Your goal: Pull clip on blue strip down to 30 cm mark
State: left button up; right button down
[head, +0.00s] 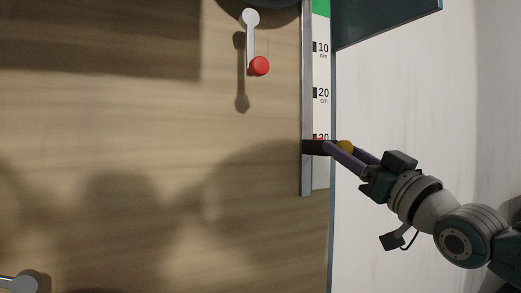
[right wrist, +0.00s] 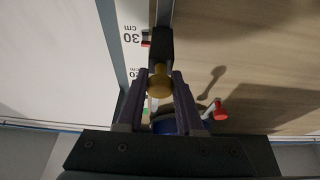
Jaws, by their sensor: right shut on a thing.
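A white scale strip (head: 321,70) with 10, 20 and 30 cm marks runs beside a grey metal rail (head: 307,100) in the head view. The dark clip (head: 314,147) sits across the rail at about the 30 mark, which it partly covers. A small red line shows at its upper edge. The clip's yellow knob (head: 345,147) sticks out to the right. My right gripper (head: 341,150) is shut on this knob. In the right wrist view the knob (right wrist: 160,82) sits between the purple fingers, and the clip's red edge is close to "30". My left gripper is out of view.
A grey lever with a red knob (head: 260,66) is on the wooden panel (head: 120,130), left of the rail. A dark panel (head: 385,18) juts out at top right. A grey rounded part (head: 22,282) shows at bottom left. White open space lies right of the rail.

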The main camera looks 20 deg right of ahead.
jog(key=c, duration=0.8)
grip_release()
jog(key=shift+c, duration=0.2)
jog(key=b+v, duration=0.3)
jog(key=v, duration=0.7)
jog(key=shift+d+r, duration=0.1)
